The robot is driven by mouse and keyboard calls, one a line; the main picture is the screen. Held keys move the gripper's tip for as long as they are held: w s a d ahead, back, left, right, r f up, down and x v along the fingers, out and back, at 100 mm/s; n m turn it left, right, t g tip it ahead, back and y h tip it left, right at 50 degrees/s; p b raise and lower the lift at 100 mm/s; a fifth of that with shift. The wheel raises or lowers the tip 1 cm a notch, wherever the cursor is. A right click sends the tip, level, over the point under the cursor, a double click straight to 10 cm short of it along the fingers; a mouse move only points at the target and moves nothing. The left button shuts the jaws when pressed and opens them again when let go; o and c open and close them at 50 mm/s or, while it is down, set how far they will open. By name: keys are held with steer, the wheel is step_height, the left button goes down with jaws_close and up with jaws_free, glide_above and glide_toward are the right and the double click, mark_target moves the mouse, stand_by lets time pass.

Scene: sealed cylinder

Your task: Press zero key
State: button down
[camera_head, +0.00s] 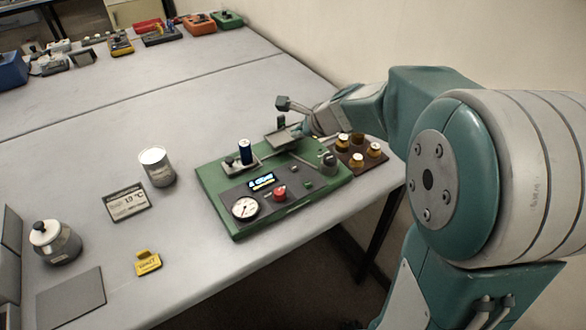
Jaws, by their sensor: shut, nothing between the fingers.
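A green instrument box (222,207) stands on the table in the middle of the view. Its dark panel has a lit blue display (262,181), a round white dial (245,208), a red knob (280,193) and a small green button (309,184). The key markings are too small to read, so I cannot tell which key is zero.
A dark tray with several gold-and-white jars (358,160) is right of the box, under my arm. A white can (156,167), a label plate (126,201), a yellow tag (148,263) and a lidded metal pot (54,242) stand left. The table's front edge runs close by the box.

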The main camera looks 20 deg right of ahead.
mark_target(295, 168)
steer(key=f, duration=0.7)
steer(key=shift+a+f, duration=0.1)
steer(key=shift+a, duration=0.1)
steer(key=shift+d+f, duration=0.1)
steer(key=shift+f, duration=0.65)
steer(key=shift+a+f, duration=0.1)
steer(key=shift+a, duration=0.15)
steer(key=shift+d, duration=0.15)
stand_by(0.4)
